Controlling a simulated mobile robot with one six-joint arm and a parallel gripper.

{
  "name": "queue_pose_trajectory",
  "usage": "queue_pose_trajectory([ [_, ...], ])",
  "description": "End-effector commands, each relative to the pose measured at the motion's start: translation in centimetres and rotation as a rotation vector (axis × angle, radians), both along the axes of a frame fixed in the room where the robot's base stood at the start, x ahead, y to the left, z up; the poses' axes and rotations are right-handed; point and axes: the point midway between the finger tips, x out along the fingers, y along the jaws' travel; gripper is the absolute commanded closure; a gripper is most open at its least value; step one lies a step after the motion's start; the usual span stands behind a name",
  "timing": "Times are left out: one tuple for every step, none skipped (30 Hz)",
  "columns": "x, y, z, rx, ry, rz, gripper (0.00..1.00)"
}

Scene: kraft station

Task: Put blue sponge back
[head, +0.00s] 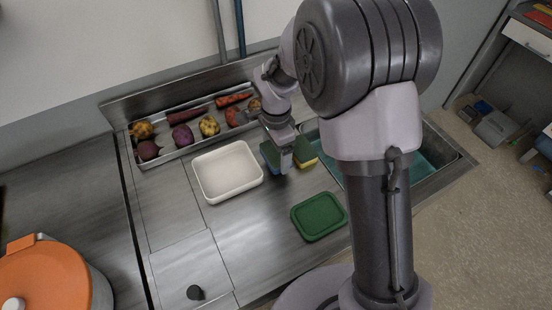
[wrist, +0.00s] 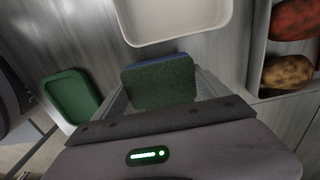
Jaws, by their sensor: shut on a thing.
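The blue sponge (head: 270,156) has a dark green top and a blue body, and is between the fingers of my gripper (head: 281,158). In the wrist view the sponge (wrist: 160,84) shows its dark green face with a blue edge, and my gripper (wrist: 162,98) is shut on it from both sides. A second sponge, green and yellow (head: 306,156), is just right of my gripper in the head view, by the sink edge. I cannot tell whether the held sponge touches the counter.
A white tray (head: 198,188) is left of my gripper. A green lid (head: 319,222) lies in front on the counter, and the teal sink (head: 431,150) is at right. A metal tray (head: 166,152) of vegetables runs along the back. An orange-lidded pot (head: 45,280) stands front left.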

Motion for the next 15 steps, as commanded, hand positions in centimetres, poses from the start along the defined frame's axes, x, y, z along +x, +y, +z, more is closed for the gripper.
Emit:
queue_pose_trajectory([
  [0.3,0.0,-0.7,0.0,0.001,0.0,0.53],
  [0.2,0.0,-1.5,-0.001,0.003,0.0,0.53],
  [0.2,0.0,-2.5,-0.001,0.002,0.001,0.53],
  [0.2,0.0,-3.2,-0.001,0.002,0.0,0.53],
  [0.2,0.0,-3.6,0.0,0.001,0.0,0.53],
  [0.2,0.0,-3.9,0.0,0.0,0.001,0.53],
  [0.2,0.0,-3.8,0.0,-0.001,0.001,0.53],
  [0.3,0.0,-3.7,0.0,-0.001,0.001,0.53],
  [0.3,0.0,-3.6,0.0,-0.001,0.001,0.53],
  [0.3,0.0,-3.6,0.0,-0.001,0.001,0.53],
  [0.2,0.0,-3.6,0.0,-0.001,0.001,0.53],
  [0.2,0.0,-3.6,0.0,-0.001,0.001,0.53],
  [0.2,0.0,-3.7,0.0,-0.001,0.001,0.53],
  [0.2,0.0,-3.8,0.0,-0.001,0.001,0.53],
  [0.2,0.0,-4.0,0.0,-0.001,0.001,0.53],
])
